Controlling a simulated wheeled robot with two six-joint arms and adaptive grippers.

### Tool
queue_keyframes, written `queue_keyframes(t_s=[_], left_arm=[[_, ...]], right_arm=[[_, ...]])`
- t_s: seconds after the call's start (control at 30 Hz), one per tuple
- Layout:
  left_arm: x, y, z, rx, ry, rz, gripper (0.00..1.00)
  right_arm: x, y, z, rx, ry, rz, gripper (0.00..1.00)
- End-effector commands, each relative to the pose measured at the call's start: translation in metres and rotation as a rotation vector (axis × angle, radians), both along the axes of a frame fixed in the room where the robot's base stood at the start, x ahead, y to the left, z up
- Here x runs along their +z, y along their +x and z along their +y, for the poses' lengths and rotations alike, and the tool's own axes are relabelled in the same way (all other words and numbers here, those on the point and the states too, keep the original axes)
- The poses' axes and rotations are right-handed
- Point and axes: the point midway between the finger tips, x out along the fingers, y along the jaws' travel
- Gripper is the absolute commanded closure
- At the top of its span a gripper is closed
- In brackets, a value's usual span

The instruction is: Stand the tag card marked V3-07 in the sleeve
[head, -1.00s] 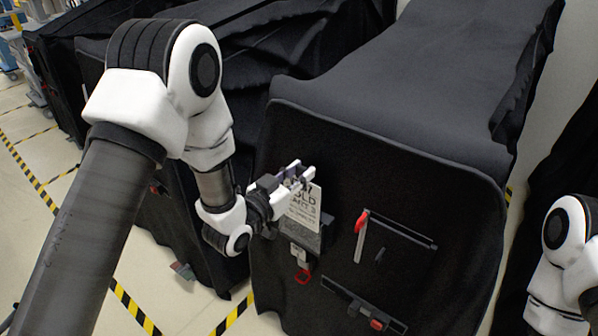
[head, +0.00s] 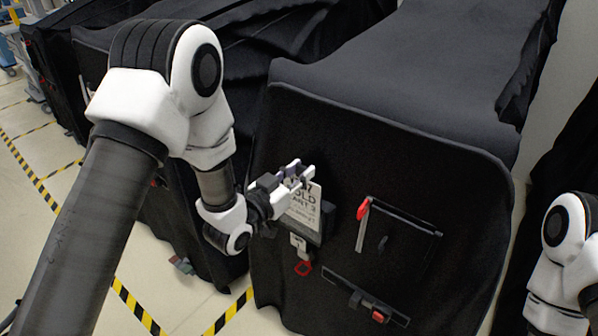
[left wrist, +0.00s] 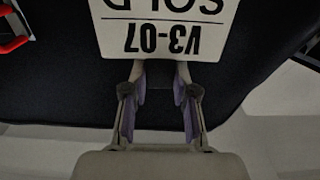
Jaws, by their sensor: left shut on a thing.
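The tag card (head: 304,212) is white with black print, and V3-07 reads upside down on it in the left wrist view (left wrist: 165,42). My left gripper (head: 302,174) is shut on the card's top edge and holds it about upright against the cart's black front. The dark sleeve (head: 328,222) is on the cart front at the card's lower part. The card's lower edge is at the sleeve; I cannot tell how deep it sits. My right arm shows at the right edge, its gripper out of the picture.
The black-covered cart (head: 420,110) fills the middle. A red pull (head: 363,208) and a dark-edged pocket (head: 405,217) are right of the sleeve. A red loop (head: 303,268) hangs below it, and a strap with a red button (head: 378,316) lies lower right.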

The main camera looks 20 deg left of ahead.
Motion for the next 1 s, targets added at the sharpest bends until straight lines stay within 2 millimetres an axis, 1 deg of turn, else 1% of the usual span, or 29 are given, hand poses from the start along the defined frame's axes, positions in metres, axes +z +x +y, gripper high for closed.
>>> queue_keyframes(t_s=[0.03,0.47,0.73,0.77,0.8,0.83,1.0], left_arm=[[-0.004,0.000,0.000,0.000,0.000,0.000,0.99],[-0.019,0.000,0.000,0.000,0.000,0.000,0.99],[-0.019,0.000,0.000,0.000,0.000,0.000,0.99],[-0.019,0.000,0.000,0.000,0.000,0.000,0.69],[-0.019,0.000,0.000,0.000,0.000,0.000,0.55],[-0.019,0.000,0.000,0.000,0.000,0.000,0.44],[-0.019,0.000,0.000,0.000,0.000,0.000,0.43]], right_arm=[[-0.004,0.000,0.000,0.000,0.000,0.000,0.43],[-0.017,0.000,0.000,0.000,0.000,0.000,0.43],[-0.017,0.000,0.000,0.000,0.000,0.000,0.43],[-0.017,0.000,0.000,0.000,0.000,0.000,0.43],[-0.017,0.000,0.000,0.000,0.000,0.000,0.43],[-0.017,0.000,0.000,0.000,0.000,0.000,0.43],[-0.017,0.000,0.000,0.000,0.000,0.000,0.43]])
